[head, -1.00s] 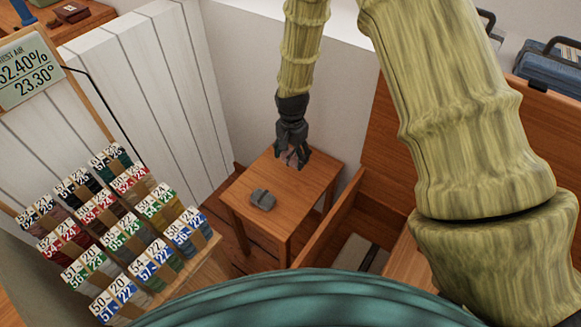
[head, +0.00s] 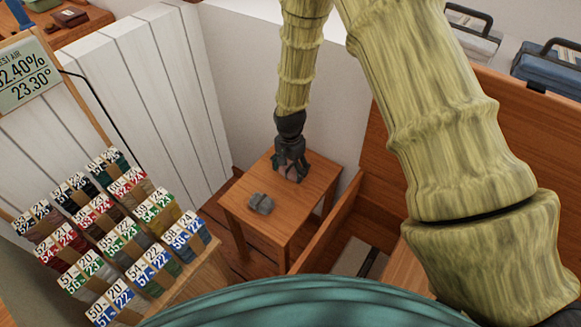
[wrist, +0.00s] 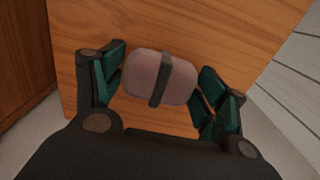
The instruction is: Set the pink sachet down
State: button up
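The pink sachet (wrist: 145,75), a rounded block with a dark band around its middle, is between the two fingers of my gripper (wrist: 162,80) in the wrist view. The fingertips close in on its left and right sides. In the head view my gripper (head: 291,172) is low over the back part of a small wooden table (head: 285,220), with a bit of pink showing between its fingers. The table top fills the background behind the sachet in the wrist view. I cannot tell whether the sachet's underside touches the wood.
A grey banded sachet (head: 261,203) lies on the same table, in front and left of my gripper. A rack of numbered colour samples (head: 115,235) stands to the left. An open wooden chest (head: 385,215) is on the right. White panelling (head: 140,90) stands behind left.

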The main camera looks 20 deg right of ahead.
aim_at(290, 167)
jog(key=shift+o, duration=0.6)
jog(key=shift+r, duration=0.1)
notch_tip(290, 167, up, 12)
jog(key=p, duration=0.1)
